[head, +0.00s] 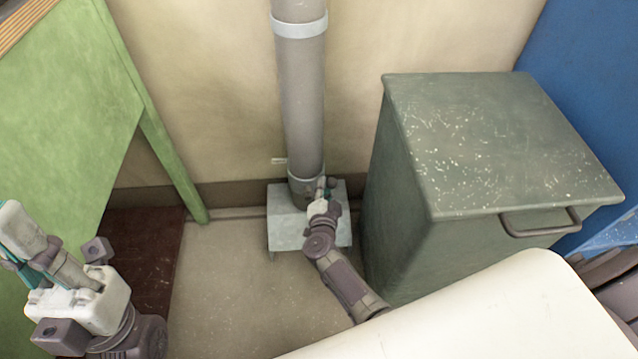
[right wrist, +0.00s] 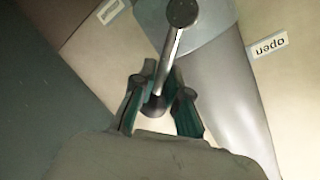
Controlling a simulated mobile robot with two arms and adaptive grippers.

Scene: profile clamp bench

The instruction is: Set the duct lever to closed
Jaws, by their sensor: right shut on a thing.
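The duct (head: 302,100) is a grey vertical pipe against the wall; its side also shows in the right wrist view (right wrist: 235,105). The duct lever (right wrist: 171,55) is a metal rod with a round pivot at the top and a knob at its near end. My right gripper (head: 325,190) is low at the duct's foot, on its right side. In the right wrist view its teal fingers (right wrist: 161,100) are shut around the lever's knob end. My left gripper (head: 18,268) is at the lower left, away from the duct; its fingertips are unclear.
An "open" label (right wrist: 268,47) is right of the duct in the right wrist view; another label (right wrist: 110,12) at the upper left is unreadable. A grey-green cabinet (head: 500,145) stands close right of my right arm. A green panel (head: 70,120) stands left. Floor is clear between.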

